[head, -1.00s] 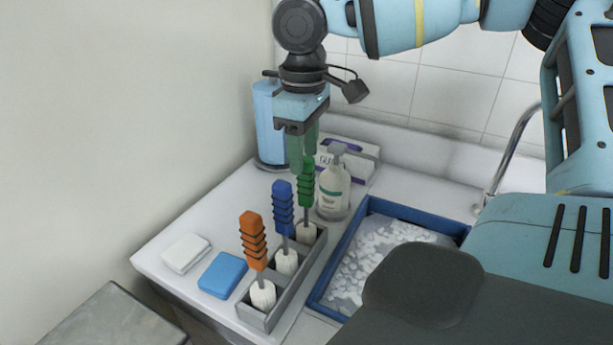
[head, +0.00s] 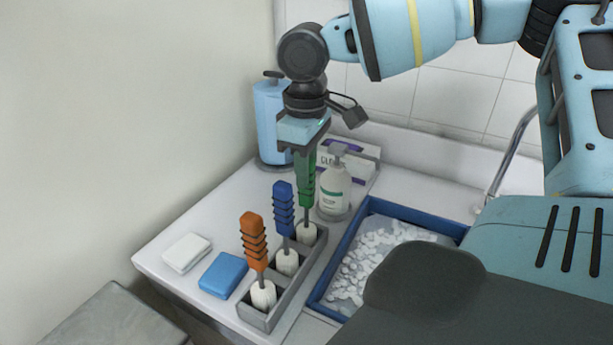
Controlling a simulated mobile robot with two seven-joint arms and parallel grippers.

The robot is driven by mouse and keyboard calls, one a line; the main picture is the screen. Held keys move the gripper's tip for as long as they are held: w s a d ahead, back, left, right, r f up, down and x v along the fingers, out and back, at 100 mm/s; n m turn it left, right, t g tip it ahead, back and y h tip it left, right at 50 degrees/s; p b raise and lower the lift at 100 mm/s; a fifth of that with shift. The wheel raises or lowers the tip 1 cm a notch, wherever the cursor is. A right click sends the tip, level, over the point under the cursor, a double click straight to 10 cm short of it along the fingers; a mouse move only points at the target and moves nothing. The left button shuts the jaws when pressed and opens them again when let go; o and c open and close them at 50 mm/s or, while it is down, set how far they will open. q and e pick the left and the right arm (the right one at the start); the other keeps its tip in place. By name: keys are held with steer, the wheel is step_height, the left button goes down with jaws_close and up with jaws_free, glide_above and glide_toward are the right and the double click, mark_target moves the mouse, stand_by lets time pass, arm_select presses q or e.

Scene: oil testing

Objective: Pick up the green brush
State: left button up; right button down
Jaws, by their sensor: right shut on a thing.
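The green brush (head: 307,194) stands upright in the far compartment of a grey holder (head: 317,248), its white bristle end low in the compartment. My right gripper (head: 305,172) points down from above and is shut on the green handle. The fingers hide the upper part of the handle. A blue brush (head: 283,208) stands in the middle compartment and an orange brush (head: 254,240) in the near one. My left gripper is not in view.
A soap bottle (head: 334,190) stands close to the right of the green brush, with a glove box (head: 362,158) behind it. A blue cylinder (head: 270,125) stands behind left. A blue-rimmed basin (head: 410,213) lies right. A blue sponge (head: 223,274) and white block (head: 186,252) lie left.

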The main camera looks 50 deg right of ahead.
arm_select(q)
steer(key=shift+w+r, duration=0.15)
arm_select(e)
step_height(320, 180, up, 10)
steer(key=shift+r, duration=0.1)
stand_by(0.3)
